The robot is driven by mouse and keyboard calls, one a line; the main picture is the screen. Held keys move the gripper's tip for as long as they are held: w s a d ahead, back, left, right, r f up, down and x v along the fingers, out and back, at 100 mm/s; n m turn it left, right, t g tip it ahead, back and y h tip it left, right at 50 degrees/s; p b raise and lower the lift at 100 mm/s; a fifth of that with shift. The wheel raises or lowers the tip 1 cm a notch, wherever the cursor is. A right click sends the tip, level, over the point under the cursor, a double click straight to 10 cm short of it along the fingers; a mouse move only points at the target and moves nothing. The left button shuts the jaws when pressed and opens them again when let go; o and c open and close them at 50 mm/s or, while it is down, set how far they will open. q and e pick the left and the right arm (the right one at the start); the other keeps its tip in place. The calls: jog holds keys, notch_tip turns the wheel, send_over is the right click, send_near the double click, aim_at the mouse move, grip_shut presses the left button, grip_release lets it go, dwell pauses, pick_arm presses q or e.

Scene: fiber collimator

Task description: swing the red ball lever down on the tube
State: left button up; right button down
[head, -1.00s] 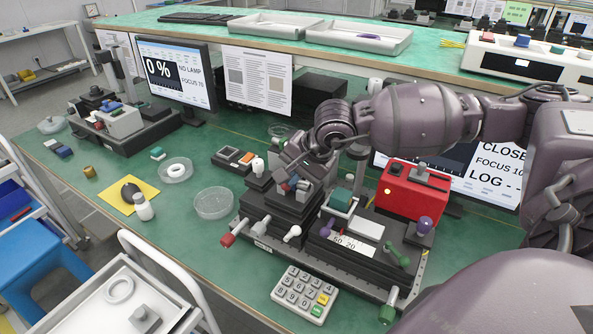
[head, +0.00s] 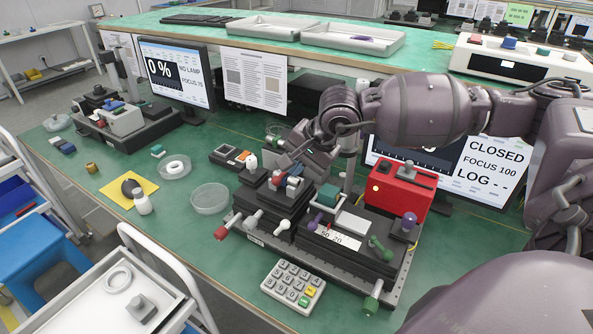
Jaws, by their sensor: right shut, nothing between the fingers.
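A small red ball (head: 277,178) shows at the top of the dark stage on the left of the bench fixture. It sits beside a small pale grey block (head: 293,184). The lever arm and the tube are too small and partly covered to make out, so I cannot tell the lever's angle. My right gripper (head: 282,163) points down and left just above the red ball and block. It is shut and empty; I cannot tell whether it touches the ball. My left gripper is not in view.
A keypad (head: 292,285) lies in front. A clear dish (head: 209,199) stands left, with bare green bench around it.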

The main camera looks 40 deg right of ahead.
jog(key=a+v, duration=0.1)
jog(key=v, duration=0.8)
jog(key=shift+r+p, duration=0.25)
jog(key=shift+p, duration=0.2)
jog(key=shift+s+a, duration=0.1)
jog(key=shift+s, duration=0.1)
